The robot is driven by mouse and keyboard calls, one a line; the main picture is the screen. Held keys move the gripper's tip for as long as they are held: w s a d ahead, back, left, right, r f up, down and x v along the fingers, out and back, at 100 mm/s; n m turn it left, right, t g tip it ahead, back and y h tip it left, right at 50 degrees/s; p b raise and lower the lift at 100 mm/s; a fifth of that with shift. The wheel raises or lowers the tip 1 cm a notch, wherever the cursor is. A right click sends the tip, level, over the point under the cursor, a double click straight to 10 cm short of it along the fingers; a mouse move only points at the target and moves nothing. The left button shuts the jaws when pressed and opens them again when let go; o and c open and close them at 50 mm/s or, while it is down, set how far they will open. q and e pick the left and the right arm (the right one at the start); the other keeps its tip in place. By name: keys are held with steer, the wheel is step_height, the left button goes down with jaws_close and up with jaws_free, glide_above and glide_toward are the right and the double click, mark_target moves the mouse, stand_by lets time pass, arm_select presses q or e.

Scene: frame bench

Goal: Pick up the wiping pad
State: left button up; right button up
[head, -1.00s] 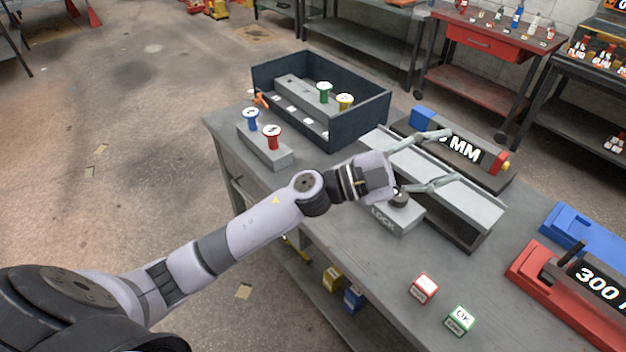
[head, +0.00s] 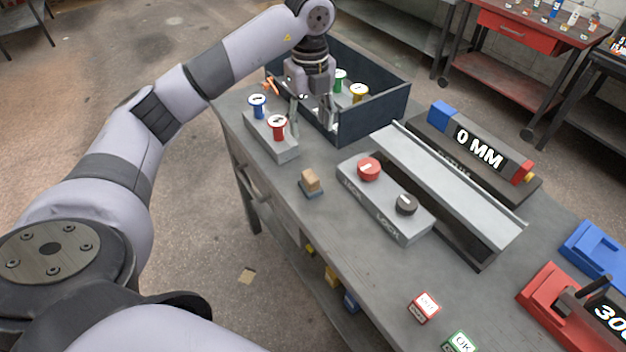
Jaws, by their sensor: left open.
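The item that looks like the wiping pad is a small tan block on a dark flat base (head: 311,182). It sits on the bench top near the front edge, left of the grey block with the red and black knobs. My left gripper (head: 313,118) points down by the near end of the dark tray, with its fingers apart and nothing seen between them. In the picture it is above the pad, well apart from it. It partly hides the tray's inside. My right gripper does not show.
The dark walled tray (head: 378,118) holds green and yellow-topped spools. A grey block (head: 285,152) carries blue and red spools beside the gripper. The knob block (head: 385,205) and a metal channel (head: 450,185) lie right of the pad. Bench around the pad is bare.

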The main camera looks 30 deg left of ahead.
arm_select(q)
steer(key=p, duration=0.3)
glide_above(311, 175)
step_height(311, 175, down, 12)
steer(key=shift+r, duration=0.25)
step_height(311, 175, down, 4)
steer(key=shift+s+f+p, duration=0.1)
steer(key=shift+s+p, duration=0.05)
steer(key=shift+p, duration=0.8)
steer(key=shift+f, duration=0.55)
steer(key=shift+c, duration=0.5)
jaws_close()
